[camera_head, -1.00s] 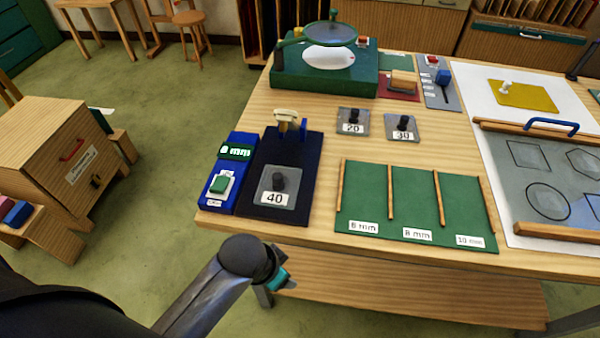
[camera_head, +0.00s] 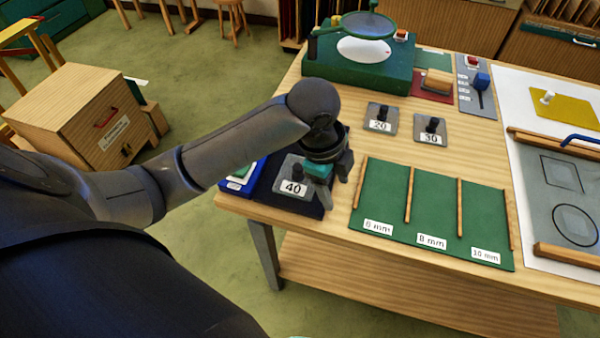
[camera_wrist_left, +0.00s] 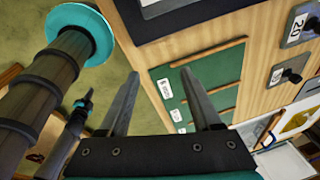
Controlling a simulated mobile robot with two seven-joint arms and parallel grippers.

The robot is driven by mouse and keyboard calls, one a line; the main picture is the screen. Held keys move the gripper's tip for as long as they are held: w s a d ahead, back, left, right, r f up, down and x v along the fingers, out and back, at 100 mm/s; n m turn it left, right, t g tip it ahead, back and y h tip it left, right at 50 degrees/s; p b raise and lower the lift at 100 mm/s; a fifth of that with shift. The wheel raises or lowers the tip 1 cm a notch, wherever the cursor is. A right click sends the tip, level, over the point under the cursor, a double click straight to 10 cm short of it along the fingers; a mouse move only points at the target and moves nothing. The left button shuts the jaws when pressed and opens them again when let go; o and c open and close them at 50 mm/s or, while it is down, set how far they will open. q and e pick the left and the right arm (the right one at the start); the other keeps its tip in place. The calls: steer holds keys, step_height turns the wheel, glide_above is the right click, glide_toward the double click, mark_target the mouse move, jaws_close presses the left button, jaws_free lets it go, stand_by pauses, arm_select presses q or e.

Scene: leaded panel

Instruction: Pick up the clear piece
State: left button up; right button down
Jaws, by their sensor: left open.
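I cannot pick out with certainty which thing is the clear piece. A greyish see-through plate with a dark knob, labelled 40 (camera_head: 291,188), lies on a dark blue mat (camera_head: 311,209) at the table's front left corner. Its edge shows at the top of the left wrist view (camera_wrist_left: 160,8). My left gripper (camera_head: 336,184) is open over the right part of that mat, just right of the plate, partly hiding both. In the left wrist view its fingers (camera_wrist_left: 160,98) are apart with nothing between them. A dark gripper with teal (camera_wrist_left: 80,112), apparently my right one, shows small there; its jaws are unclear.
Similar plates labelled 20 (camera_head: 381,117) and 30 (camera_head: 430,130) lie farther back. A green board (camera_head: 434,203) with wooden dividers is right of my left gripper. A green stand with a lens (camera_head: 368,70) is behind. A yellow piece (camera_head: 565,110) with a white knob lies far right.

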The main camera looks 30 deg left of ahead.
arm_select(q)
steer(key=w+a+r+m+g+y, duration=0.1)
steer(key=w+a+r+m, duration=0.25)
steer(key=a+r, duration=0.25)
steer(key=m+y, duration=0.1)
steer(key=m, duration=0.2)
glide_toward(298, 165)
steer(key=f, duration=0.1)
steer(key=w+f+b, duration=0.1)
steer(key=f, duration=0.1)
steer(key=shift+f+g, duration=0.2)
steer(key=shift+g, duration=0.2)
steer(key=f, duration=0.3)
steer(key=f+b, duration=0.1)
steer(key=f, duration=0.1)
steer(key=shift+s+f, duration=0.1)
steer(key=shift+s, duration=0.15)
jaws_close()
